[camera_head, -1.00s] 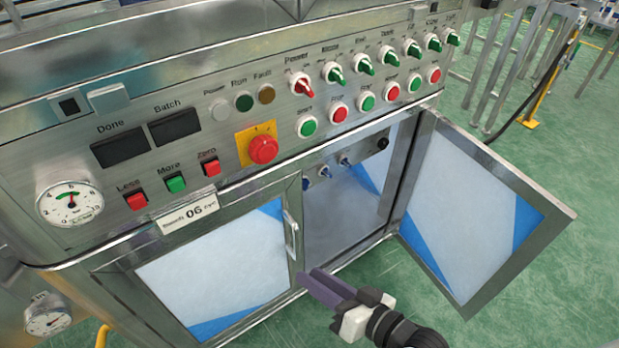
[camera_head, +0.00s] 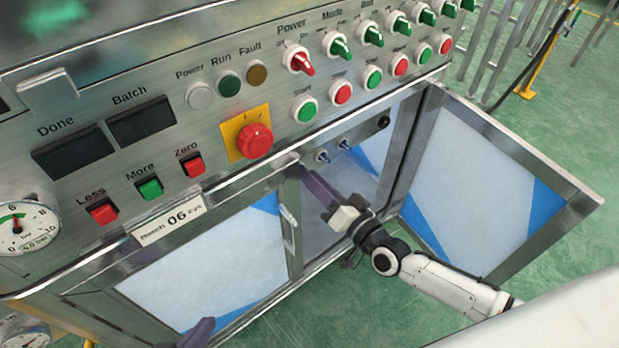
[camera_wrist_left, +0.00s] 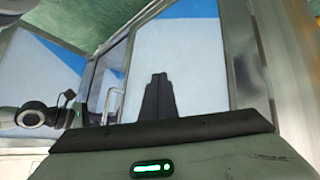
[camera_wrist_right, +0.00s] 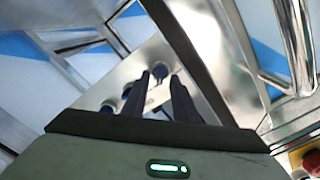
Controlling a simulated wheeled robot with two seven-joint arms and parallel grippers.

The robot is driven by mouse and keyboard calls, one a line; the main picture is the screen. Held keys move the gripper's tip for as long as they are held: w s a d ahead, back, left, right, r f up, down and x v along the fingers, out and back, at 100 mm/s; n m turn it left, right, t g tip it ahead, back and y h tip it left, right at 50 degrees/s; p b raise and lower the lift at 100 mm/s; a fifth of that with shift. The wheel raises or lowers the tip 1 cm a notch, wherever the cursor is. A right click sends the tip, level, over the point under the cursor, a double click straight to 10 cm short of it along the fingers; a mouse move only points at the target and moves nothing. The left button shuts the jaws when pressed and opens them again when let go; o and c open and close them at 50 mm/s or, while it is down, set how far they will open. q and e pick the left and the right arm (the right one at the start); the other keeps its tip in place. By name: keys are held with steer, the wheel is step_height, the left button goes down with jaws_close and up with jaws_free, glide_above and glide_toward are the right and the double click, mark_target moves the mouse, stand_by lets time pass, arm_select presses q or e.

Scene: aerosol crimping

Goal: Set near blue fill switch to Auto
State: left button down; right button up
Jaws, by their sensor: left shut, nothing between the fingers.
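Small blue switches sit on a panel inside the open cabinet bay. Two of them, a left one (camera_head: 323,157) and a right one (camera_head: 345,144), show in the head view; my right gripper may cover another. Their labels are too small to read. In the right wrist view a row of blue switches shows, one (camera_wrist_right: 158,70) just beyond and between the fingertips, others (camera_wrist_right: 127,91) to the left. My right gripper (camera_head: 305,172) is slightly open at the bay's left edge; contact cannot be told. My left gripper (camera_head: 208,322) is shut and empty, low before the closed door.
The right cabinet door (camera_head: 480,190) stands open; the left door (camera_head: 215,260) is closed, with a bar handle (camera_head: 289,230). A red emergency stop (camera_head: 255,141) sits above. A black knob (camera_head: 384,122) is at the bay's right.

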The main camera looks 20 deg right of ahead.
arm_select(q)
steer(key=shift+d+f, duration=0.1)
arm_select(e)
steer(key=shift+w+a, duration=0.2)
steer(key=shift+w, duration=0.35)
jaws_close()
